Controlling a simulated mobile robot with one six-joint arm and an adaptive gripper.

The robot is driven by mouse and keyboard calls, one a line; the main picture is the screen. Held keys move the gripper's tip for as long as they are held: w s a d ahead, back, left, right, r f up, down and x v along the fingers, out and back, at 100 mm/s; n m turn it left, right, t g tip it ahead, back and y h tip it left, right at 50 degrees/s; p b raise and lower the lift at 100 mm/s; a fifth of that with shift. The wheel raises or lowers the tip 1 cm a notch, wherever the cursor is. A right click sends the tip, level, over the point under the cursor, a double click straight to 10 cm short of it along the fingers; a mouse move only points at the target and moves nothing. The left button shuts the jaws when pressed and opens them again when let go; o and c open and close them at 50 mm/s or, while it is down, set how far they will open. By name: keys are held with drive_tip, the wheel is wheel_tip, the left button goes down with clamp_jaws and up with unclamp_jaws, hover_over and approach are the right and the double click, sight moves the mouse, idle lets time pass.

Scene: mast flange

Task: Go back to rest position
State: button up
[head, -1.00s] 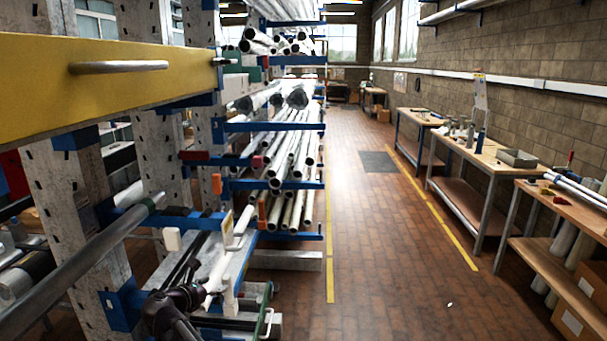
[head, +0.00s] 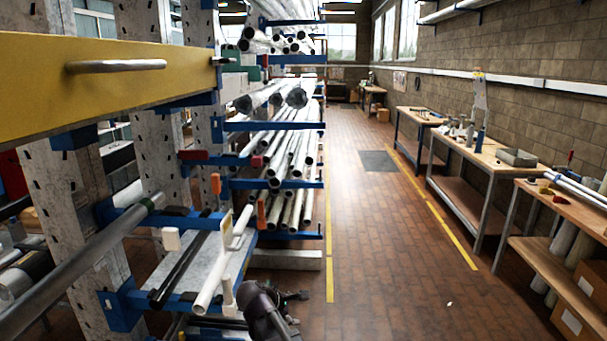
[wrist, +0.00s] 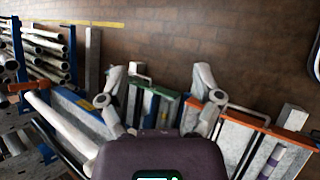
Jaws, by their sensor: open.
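My gripper (head: 297,296) is at the bottom of the head view, right of the rack's lower shelf and over the floor. In the wrist view its two pale fingers stand wide apart, open, with nothing between them (wrist: 160,84). A white tube (head: 222,268) lies on the low blue rack arm, left of my gripper and apart from it. It also shows in the wrist view, slanting at the left (wrist: 62,122).
The pipe rack (head: 272,126) with blue arms and many pipes fills the left. A yellow beam (head: 110,88) crosses the upper left. Workbenches (head: 485,160) line the right wall. The brick-tiled aisle (head: 385,245) between them is clear.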

drive_tip(key=s+d+f+m+g+y, duration=0.2)
drive_tip(key=s+d+m+g+y, duration=0.1)
drive_tip(key=s+d+m, duration=0.4)
drive_tip(key=s+d+f+m+g+y, duration=0.3)
drive_tip(key=s+d+m, duration=0.5)
drive_tip(key=d+m, duration=0.3)
drive_tip(key=shift+d+f+y, duration=0.25)
drive_tip(key=shift+d+y, duration=0.05)
drive_tip(key=shift+d, duration=0.65)
